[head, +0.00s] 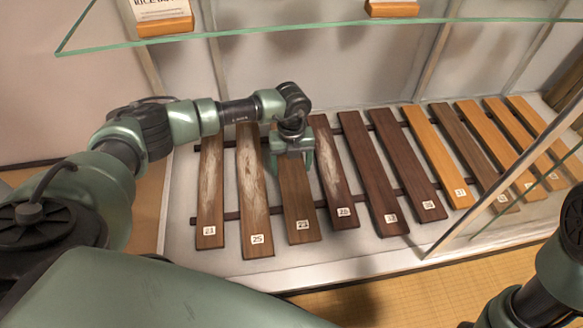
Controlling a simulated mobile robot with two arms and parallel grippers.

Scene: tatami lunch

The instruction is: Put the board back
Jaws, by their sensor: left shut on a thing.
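A row of wooden boards with small number tags lies across two dark rails (231,215) inside a display case. My left gripper (292,164) comes down from above and is shut on a brown board (298,205), its fingers on either side of the board's upper part. This board lies in line with the row, between a worn board tagged 25 (255,200) and another worn board (335,180). Its own tag is too small to read surely. I cannot tell whether it touches the rails. My right gripper is out of view.
A glass shelf (300,25) with orange-based signs (392,9) crosses above the boards. A glass pane edge (500,140) stands at the right. Several other boards, dark and orange (438,155), fill the right side. Tatami floor (420,295) lies in front.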

